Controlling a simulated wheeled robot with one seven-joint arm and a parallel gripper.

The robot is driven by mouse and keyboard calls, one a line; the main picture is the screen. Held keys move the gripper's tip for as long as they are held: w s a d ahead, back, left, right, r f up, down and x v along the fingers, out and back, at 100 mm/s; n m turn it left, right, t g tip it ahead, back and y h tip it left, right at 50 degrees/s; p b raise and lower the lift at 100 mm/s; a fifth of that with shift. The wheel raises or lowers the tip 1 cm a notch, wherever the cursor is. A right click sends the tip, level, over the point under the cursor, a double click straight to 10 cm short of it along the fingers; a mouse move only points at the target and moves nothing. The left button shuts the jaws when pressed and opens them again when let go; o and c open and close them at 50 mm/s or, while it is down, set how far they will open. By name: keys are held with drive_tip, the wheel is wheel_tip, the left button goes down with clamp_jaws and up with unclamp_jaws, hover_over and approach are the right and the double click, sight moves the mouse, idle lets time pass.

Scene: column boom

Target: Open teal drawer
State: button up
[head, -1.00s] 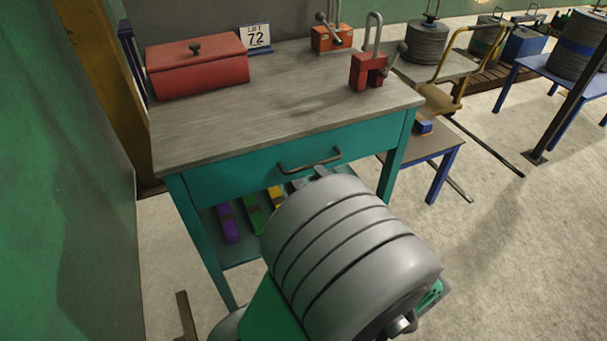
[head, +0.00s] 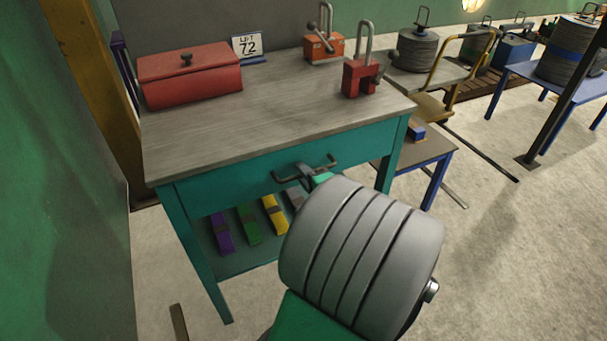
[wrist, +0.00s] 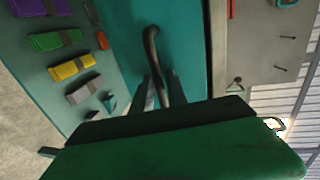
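The teal drawer (head: 238,182) is in the front of a teal workbench, under the grey top. Its front looks flush with the frame, so it appears closed. A dark bar handle (head: 330,165) is on its front; it also shows in the wrist view as a bent dark bar (wrist: 152,47). My gripper (head: 305,172) is at the handle, partly hidden by my arm in the head view. In the wrist view my fingers (wrist: 160,80) stand on either side of the bar, with a small gap seeming to show. The gripper looks open around the handle.
On the benchtop (head: 240,125) are a red box (head: 190,80), a "LIFT 72" sign (head: 247,46) and red lifting blocks (head: 360,78). Several coloured bars (head: 248,225) lie on the shelf below. A green wall (head: 60,180) is close on the left.

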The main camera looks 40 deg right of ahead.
clamp_jaws()
idle(1.0)
